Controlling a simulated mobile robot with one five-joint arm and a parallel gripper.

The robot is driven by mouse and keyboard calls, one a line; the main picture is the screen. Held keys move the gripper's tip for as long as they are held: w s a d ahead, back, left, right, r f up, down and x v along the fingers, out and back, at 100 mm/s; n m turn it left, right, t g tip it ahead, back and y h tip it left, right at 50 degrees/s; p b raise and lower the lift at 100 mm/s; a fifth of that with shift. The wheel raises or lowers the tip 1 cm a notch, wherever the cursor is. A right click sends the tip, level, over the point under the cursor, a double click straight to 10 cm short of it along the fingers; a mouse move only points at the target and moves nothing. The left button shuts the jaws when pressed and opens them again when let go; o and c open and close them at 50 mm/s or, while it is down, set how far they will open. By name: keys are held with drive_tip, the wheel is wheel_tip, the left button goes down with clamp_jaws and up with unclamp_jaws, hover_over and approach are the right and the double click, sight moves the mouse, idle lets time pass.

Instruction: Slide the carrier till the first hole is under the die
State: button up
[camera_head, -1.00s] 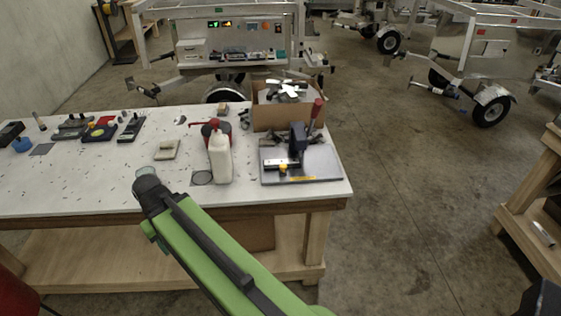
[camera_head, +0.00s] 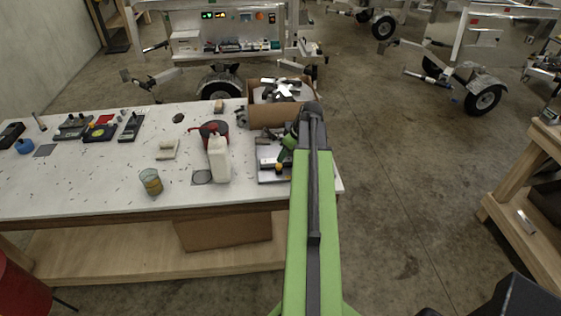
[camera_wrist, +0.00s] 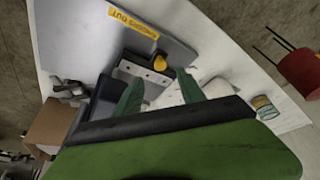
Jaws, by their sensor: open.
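The carrier (camera_wrist: 147,77) is a pale metal strip with small dark holes and a yellow knob (camera_wrist: 160,63) at one end. It lies on the grey base plate (camera_wrist: 185,45) of a dark hand press (camera_wrist: 104,97). In the head view the carrier (camera_head: 268,162) and knob (camera_head: 279,166) show just left of my arm, which hides most of the press. My gripper (camera_wrist: 160,79) has two green fingers, spread apart and empty, above the carrier's knob end in the wrist view. I cannot make out the die or which hole is under it.
A cardboard box (camera_head: 264,117) of metal parts stands behind the press. A white bottle (camera_head: 219,160) and a red container (camera_head: 207,132) stand to its left, with a small jar (camera_head: 150,182) further left. The bench front is mostly clear.

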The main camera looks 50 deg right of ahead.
sight(279, 165)
drive_tip(key=b+x, duration=0.6)
drive_tip(key=x, duration=0.1)
drive_tip(key=shift+w+f+b, duration=0.1)
drive_tip(key=shift+f+b, duration=0.25)
drive_tip(key=shift+b, duration=0.05)
drive_tip(key=shift+r, duration=0.1)
clamp_jaws()
idle(0.8)
